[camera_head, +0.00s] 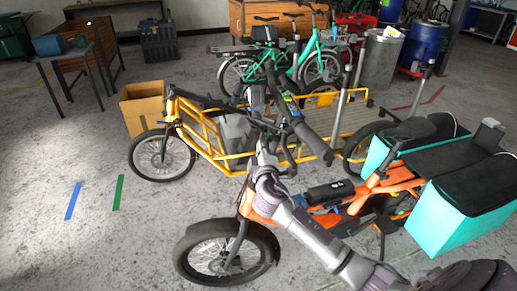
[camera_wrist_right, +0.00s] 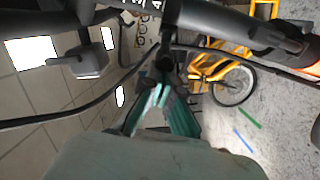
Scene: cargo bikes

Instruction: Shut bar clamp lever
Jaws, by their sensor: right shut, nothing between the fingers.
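The orange cargo bike (camera_head: 330,215) with teal side boxes stands close in front of me. Its black handlebar (camera_head: 312,140) runs from the middle of the head view toward the lower right, and the bar also crosses the top of the right wrist view (camera_wrist_right: 215,22). My right gripper (camera_head: 264,150) is at the front of this handlebar, near its centre. In the right wrist view its fingers (camera_wrist_right: 164,90) are shut and empty, with their tips close to a dark part under the bar. I cannot tell whether they touch. The clamp lever is not clearly distinguishable. My left gripper is out of view.
A yellow cargo bike (camera_head: 205,130) stands just behind, with a cardboard box (camera_head: 142,108) to its left. A teal bike (camera_head: 300,65) is farther back. Dark cables (camera_wrist_right: 75,112) hang around the bar near my right gripper.

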